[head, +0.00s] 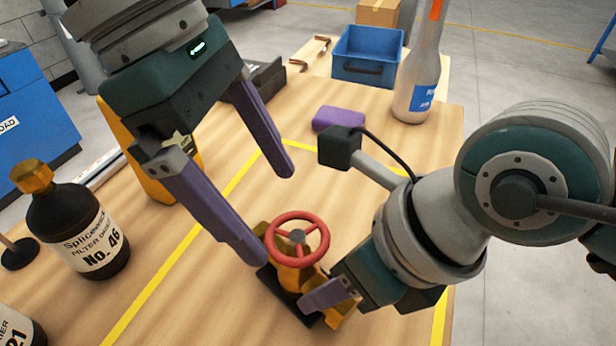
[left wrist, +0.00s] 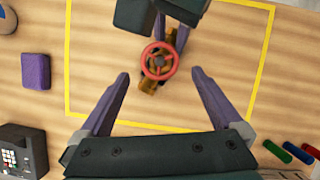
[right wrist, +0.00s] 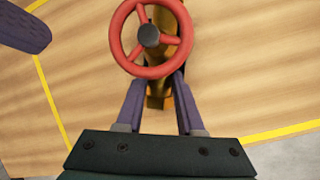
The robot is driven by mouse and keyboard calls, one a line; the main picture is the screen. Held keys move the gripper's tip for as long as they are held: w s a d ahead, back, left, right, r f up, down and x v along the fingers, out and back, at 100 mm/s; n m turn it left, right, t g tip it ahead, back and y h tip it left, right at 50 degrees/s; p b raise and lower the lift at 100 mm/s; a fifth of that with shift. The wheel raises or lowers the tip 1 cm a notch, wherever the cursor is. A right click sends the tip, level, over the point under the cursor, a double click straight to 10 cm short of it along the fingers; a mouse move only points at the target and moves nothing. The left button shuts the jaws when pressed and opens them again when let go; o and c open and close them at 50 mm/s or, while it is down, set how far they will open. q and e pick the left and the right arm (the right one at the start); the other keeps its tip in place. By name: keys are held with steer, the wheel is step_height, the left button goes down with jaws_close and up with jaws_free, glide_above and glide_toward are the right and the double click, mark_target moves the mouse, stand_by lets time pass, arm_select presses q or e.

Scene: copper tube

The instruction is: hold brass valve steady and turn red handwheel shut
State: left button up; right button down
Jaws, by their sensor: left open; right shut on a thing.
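The red handwheel (head: 297,238) sits on top of the brass valve (head: 293,278), which stands on a dark base on the table. The handwheel also shows in the left wrist view (left wrist: 159,61) and the right wrist view (right wrist: 151,38). My right gripper (head: 335,300) is shut on the valve's brass body, below the wheel; its fingers flank the brass in the right wrist view (right wrist: 160,92). My left gripper (head: 278,220) is open and empty, above the table, its fingers wide apart and short of the wheel. The wheel hides part of the valve from above.
A dark bottle (head: 75,235) stands at the left. A purple block (head: 338,119), a grey bottle (head: 415,75) and a blue crate (head: 368,52) are toward the back. Yellow tape (head: 190,232) marks a rectangle around the valve, with bare wood inside it.

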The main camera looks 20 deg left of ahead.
mark_target(293, 232)
arm_select(q)
steer(key=x, duration=0.5)
steer(key=shift+a, duration=0.1)
steer(key=shift+r, duration=0.1)
steer(key=shift+c, duration=0.2)
steer(key=c, duration=1.3)
steer(key=shift+o, duration=0.2)
steer(key=m+g, duration=0.1)
steer(key=m, duration=0.1)
steer(key=m+g, duration=0.1)
steer(key=m, duration=0.1)
steer(key=shift+w+m, duration=0.2)
steer(key=shift+m, duration=0.2)
steer(key=o, duration=1.3)
steer(key=v, duration=1.2)
steer(key=shift+s, duration=0.1)
